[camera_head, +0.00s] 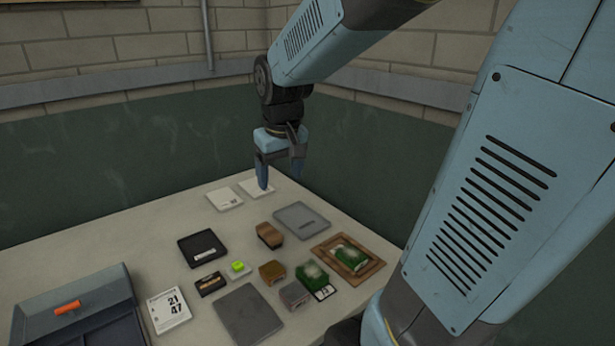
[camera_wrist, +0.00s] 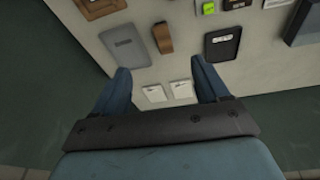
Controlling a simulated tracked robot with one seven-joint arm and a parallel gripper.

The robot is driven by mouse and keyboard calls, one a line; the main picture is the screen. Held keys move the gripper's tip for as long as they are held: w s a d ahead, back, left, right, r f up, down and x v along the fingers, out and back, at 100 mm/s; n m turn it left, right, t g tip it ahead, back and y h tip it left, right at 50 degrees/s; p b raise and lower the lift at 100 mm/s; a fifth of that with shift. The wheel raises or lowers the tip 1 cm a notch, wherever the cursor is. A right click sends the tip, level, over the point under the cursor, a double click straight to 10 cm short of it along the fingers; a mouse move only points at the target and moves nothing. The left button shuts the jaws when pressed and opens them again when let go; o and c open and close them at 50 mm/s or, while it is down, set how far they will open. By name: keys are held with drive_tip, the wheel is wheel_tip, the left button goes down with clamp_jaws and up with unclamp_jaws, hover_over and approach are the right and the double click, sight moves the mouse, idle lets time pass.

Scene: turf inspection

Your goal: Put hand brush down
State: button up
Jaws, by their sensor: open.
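The hand brush appears to be the brown, elongated piece (camera_head: 270,236) lying on the table between the grey tray and the black tray. It also shows in the wrist view (camera_wrist: 162,38), beyond my fingertips. My gripper (camera_head: 280,178) is open and empty, pointing down above the far end of the table, near two white cards. In the wrist view my gripper (camera_wrist: 160,72) has its fingers wide apart with bare tabletop between them. The brush is apart from both fingers.
On the table (camera_head: 130,262) are a grey tray (camera_head: 302,221), a black tray (camera_head: 202,248), white cards (camera_head: 225,198), turf in a brown tray (camera_head: 320,250), small blocks (camera_head: 272,272), a lime cube (camera_head: 238,267), a date card (camera_head: 169,310) and a toolbox (camera_head: 110,295). Walls stand behind.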

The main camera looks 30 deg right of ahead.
drive_tip(key=s+r+m+t, duration=0.1)
drive_tip(key=s+r, duration=0.3)
drive_tip(key=s, duration=0.8)
drive_tip(key=shift+s+r+t, duration=0.35)
drive_tip(key=shift+t, duration=0.55)
drive_tip(key=n+g, duration=0.2)
drive_tip(key=g, duration=0.4)
hover_over(268, 230)
wheel_tip(268, 230, down, 15)
drive_tip(key=f, duration=0.8)
drive_tip(key=shift+s+d+f, duration=0.15)
drive_tip(key=shift+s+d, duration=0.05)
drive_tip(key=shift+w+a+f, duration=0.1)
drive_tip(key=shift+f, duration=1.3)
drive_tip(key=shift+w+a+f, duration=0.1)
drive_tip(key=shift+f, duration=1.25)
